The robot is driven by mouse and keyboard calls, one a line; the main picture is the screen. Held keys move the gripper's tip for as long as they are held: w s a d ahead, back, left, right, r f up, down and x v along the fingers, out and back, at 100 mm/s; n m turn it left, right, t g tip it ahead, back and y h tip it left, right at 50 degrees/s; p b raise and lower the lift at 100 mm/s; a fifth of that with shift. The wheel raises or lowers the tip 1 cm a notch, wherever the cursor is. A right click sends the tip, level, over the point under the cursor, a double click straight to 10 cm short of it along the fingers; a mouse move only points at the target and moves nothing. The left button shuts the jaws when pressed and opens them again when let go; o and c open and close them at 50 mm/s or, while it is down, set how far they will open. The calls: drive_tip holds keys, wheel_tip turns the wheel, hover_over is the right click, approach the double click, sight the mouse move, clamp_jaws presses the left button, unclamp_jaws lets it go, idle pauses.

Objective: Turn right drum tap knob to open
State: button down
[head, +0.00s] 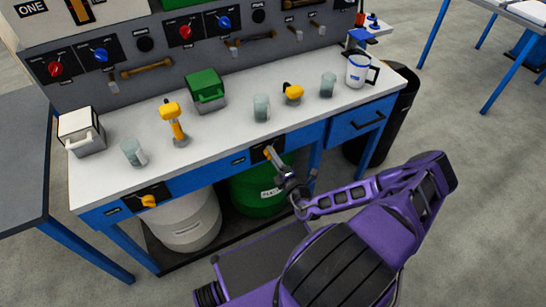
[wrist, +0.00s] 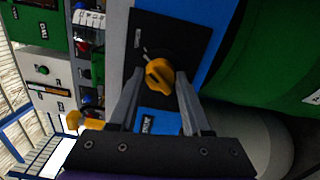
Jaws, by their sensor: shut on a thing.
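The right drum tap knob is yellow and sits on a black plate (head: 257,157) on the blue front rail, above the green drum (head: 262,186). In the wrist view the yellow knob (wrist: 159,77) shows between my two fingers, its bar lying at a slant on the plate. My gripper (head: 272,157) is at this knob in the head view and is shut on it; the fingers partly hide it there. In the wrist view my gripper (wrist: 158,84) has one finger on each side of the knob. The plate's small markings are too small to read.
The left drum tap knob (head: 148,200) sits on the rail above the white drum (head: 186,222). The white bench top (head: 220,135) holds glasses, a jug (head: 359,70), yellow fittings and small boxes. A blue drawer (head: 362,122) is right of my gripper. A black bin (head: 392,112) stands further right.

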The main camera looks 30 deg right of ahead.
drive_tip(key=shift+m, duration=0.7)
drive_tip(key=shift+c, duration=1.8)
unclamp_jaws()
drive_tip(key=s, duration=1.7)
drive_tip(key=shift+s+d, duration=0.2)
drive_tip(key=shift+d, duration=0.1)
